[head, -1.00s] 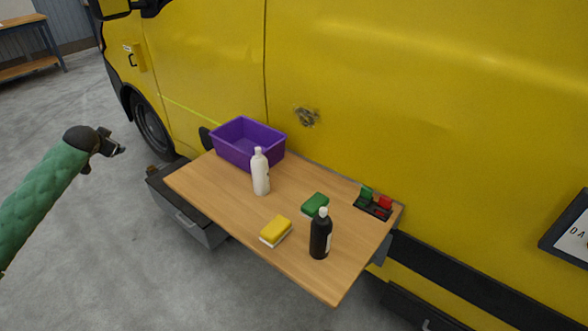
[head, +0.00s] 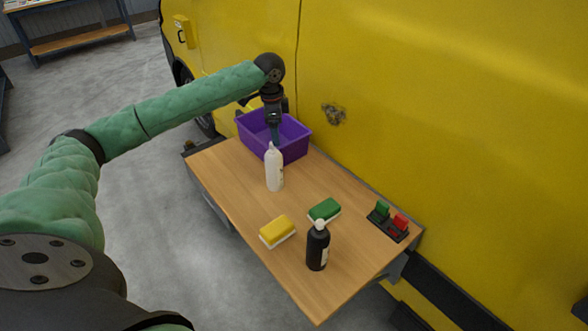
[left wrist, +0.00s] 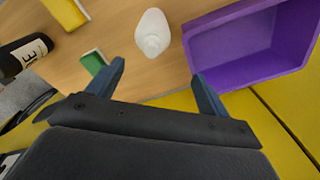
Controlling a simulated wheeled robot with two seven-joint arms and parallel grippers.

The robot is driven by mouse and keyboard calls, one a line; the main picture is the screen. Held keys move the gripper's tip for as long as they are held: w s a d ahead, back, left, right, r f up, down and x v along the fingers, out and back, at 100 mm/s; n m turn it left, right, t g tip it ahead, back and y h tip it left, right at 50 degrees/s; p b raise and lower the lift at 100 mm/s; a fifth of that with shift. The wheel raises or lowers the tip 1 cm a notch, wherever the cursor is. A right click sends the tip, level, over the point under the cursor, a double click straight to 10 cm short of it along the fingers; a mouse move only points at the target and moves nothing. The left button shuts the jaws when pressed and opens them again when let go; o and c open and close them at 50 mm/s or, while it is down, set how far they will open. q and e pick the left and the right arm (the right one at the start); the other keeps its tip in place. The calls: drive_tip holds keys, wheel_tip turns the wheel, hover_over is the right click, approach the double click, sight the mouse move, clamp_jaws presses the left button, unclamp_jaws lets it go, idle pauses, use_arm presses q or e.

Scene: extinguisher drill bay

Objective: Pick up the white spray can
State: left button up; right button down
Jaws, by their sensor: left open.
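The white spray can (head: 274,169) stands upright on the wooden table (head: 240,195), just in front of the purple bin. My left gripper (head: 275,132) is above and behind it in the head view, in front of the bin, pointing down. In the left wrist view the can (left wrist: 152,34) is seen from above, beyond the two blue fingers and roughly between their lines. The left gripper (left wrist: 158,82) is open and empty, and the can is not between its fingertips. My right gripper is not in view.
The purple bin (head: 297,153) stands close behind the can. A yellow sponge (head: 277,231), a green sponge (head: 324,210), a black bottle (head: 318,247) and a small rack with green and red pieces (head: 388,222) are further right. The yellow van (head: 430,100) borders the table's back.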

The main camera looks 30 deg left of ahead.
sight(273, 151)
use_arm(q)
drive_tip(key=shift+s+a+r+m+g, duration=0.1)
drive_tip(key=shift+s+a+m+g, duration=0.4)
drive_tip(key=shift+s, duration=0.35)
wheel_tip(273, 151, down, 2)
drive_tip(key=shift+w+d+f+p, duration=0.15)
drive_tip(key=shift+f+p, duration=0.05)
drive_tip(key=shift+p, duration=0.3)
drive_tip(key=shift+f, duration=0.3)
drive_tip(key=f+p, duration=0.3)
drive_tip(key=f, duration=0.1)
drive_tip(key=shift+d, duration=0.2)
drive_tip(key=shift+f, duration=0.45)
drive_tip(key=c, duration=1.7)
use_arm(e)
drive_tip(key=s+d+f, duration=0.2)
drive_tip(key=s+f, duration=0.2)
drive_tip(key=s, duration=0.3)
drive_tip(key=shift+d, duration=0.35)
